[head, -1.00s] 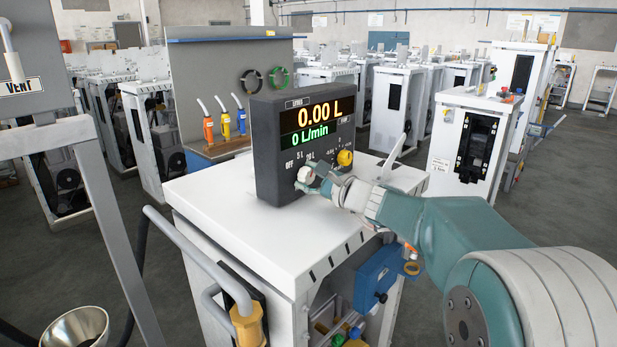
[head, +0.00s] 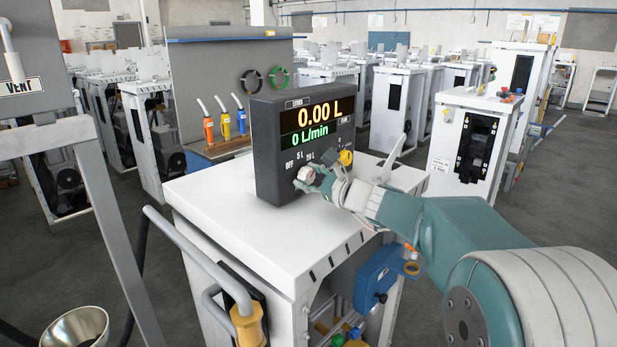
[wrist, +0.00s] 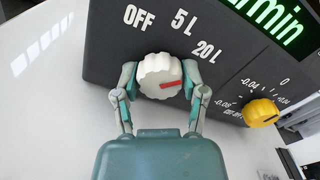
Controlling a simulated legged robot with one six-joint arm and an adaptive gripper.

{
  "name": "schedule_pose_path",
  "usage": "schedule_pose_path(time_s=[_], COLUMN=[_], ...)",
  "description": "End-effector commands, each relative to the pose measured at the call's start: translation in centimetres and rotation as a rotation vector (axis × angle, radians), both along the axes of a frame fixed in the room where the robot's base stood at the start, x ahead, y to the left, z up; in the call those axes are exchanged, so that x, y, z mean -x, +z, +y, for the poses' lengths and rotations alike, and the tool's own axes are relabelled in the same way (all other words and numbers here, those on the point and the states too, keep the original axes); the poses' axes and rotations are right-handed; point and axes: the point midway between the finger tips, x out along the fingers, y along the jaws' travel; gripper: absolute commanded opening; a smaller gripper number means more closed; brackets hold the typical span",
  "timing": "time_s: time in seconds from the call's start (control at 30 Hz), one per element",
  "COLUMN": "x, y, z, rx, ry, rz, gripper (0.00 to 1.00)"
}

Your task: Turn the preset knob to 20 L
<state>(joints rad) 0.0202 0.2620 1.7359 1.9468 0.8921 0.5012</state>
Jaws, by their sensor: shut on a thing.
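The white fluted preset knob (wrist: 155,72) sits on the dark dispenser panel (head: 268,150). Its red mark points right and slightly up in the wrist view, a little below the direction of the printed 20 L label (wrist: 207,52). The 5 L label (wrist: 183,22) and OFF label (wrist: 140,17) are above the knob. My gripper (wrist: 158,85) is shut on the knob, with one finger on each side. In the head view my gripper (head: 313,180) is at the panel's lower front and partly hides the knob.
A yellow knob (head: 346,158) with its own scale sits right of the white knob, close to my right finger. The display (head: 318,112) reads 0.00 L and 0 L/min. The white cabinet top (head: 240,190) is clear in front of the panel.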

Motion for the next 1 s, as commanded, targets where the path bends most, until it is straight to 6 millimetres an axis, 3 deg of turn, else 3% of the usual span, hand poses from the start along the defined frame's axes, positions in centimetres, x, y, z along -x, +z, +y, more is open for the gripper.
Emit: schedule_pose_path(time_s=[0.07,0.1,0.17,0.2,0.67,1.0], x=[0.0,0.0,0.0,0.0,0.4,4.9], y=[-0.6,-0.6,-0.6,-0.5,-0.1,-0.1], z=[0.1,0.1,0.1,0.0,-0.5,-5.2], rx=[0.003,0.003,0.002,0.002,0.001,0.001], ry=[0.000,0.000,0.000,0.000,-0.002,-0.006], rz=[0.012,0.012,0.011,0.011,0.002,0.002], gripper=[0.07,0.59,0.86,0.89,0.89,0.89])
